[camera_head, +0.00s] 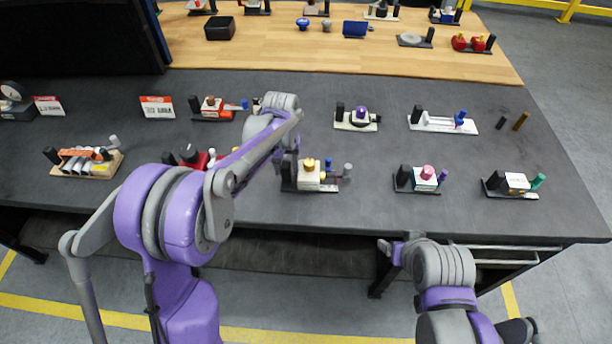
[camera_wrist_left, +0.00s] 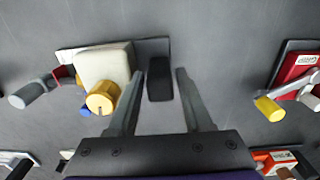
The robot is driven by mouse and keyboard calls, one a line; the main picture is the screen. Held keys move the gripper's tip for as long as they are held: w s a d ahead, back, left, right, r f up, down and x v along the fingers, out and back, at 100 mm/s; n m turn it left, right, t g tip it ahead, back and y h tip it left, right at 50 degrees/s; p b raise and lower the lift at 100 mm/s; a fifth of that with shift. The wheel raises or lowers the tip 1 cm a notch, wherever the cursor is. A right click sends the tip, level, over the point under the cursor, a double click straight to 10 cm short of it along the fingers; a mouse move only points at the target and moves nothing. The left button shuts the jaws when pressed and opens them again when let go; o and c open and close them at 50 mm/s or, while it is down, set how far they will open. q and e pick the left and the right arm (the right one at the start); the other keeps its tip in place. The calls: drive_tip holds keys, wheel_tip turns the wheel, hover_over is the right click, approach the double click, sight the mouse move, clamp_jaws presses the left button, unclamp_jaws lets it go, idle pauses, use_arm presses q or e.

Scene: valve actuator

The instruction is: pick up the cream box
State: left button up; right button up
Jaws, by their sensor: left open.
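The cream box (camera_head: 308,176) sits on a dark base plate on the grey table, with a yellow knob (camera_head: 309,163) on it. The box also shows left of the fingers in the left wrist view (camera_wrist_left: 104,64), with the yellow knob (camera_wrist_left: 101,99) facing the camera. My left gripper (camera_wrist_left: 158,73) is open and empty. A black post (camera_wrist_left: 160,80) appears between its fingers; the box is outside them. In the head view the left gripper (camera_head: 283,158) is beside the box's left side, its fingertips hard to make out. My right gripper (camera_head: 390,250) is by the table's front edge, jaws unclear.
A red unit (camera_head: 196,160) stands left of the cream box, partly behind my left arm. Other units stand to the right, including one with a pink knob (camera_head: 427,172). Bare grey table (camera_head: 360,215) lies in front of them.

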use_arm(q)
drive_tip(key=shift+f, duration=0.2)
clamp_jaws()
idle(1.3)
